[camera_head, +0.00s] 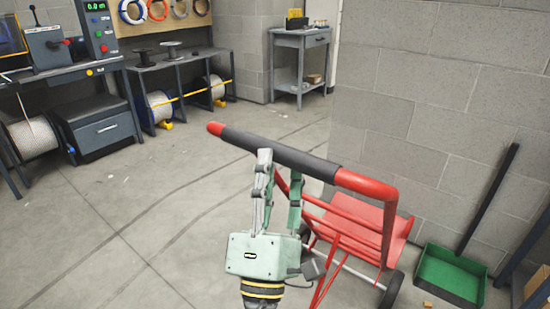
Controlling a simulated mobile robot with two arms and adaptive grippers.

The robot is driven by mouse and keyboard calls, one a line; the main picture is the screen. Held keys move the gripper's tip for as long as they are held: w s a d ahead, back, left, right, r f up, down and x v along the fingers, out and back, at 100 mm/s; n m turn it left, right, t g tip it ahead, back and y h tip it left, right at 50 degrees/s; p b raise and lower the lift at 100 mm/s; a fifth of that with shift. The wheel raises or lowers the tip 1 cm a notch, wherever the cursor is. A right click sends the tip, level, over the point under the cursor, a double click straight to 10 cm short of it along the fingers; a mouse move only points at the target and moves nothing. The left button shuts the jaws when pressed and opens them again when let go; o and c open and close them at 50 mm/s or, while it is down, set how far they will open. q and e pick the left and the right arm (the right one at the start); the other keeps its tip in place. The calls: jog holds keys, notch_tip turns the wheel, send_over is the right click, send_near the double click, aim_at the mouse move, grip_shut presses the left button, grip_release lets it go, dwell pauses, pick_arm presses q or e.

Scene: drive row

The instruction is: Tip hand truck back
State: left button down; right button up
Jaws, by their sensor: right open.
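The red hand truck (345,226) stands in the lower right, beside the grey block wall. Its handle bar (318,168) has a black grip and red ends, and runs across the middle of the view. My right gripper (280,164) is open at the grip. One finger shows in front of the bar and the other reaches behind and below it. I cannot tell if either finger touches the bar. The hand truck's lower part is partly hidden by my gripper, and a dark wheel (391,291) shows at lower right. My left gripper is not in view.
A green dustpan (452,275) with a dark handle stands by the wall at right. Workbenches and cable spools (159,106) line the left and back. A grey cart (301,57) stands at the back. The concrete floor left of the hand truck is mostly clear.

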jog(key=v, duration=0.9)
jog(key=shift+s+f, duration=0.1)
jog(key=shift+f, duration=0.05)
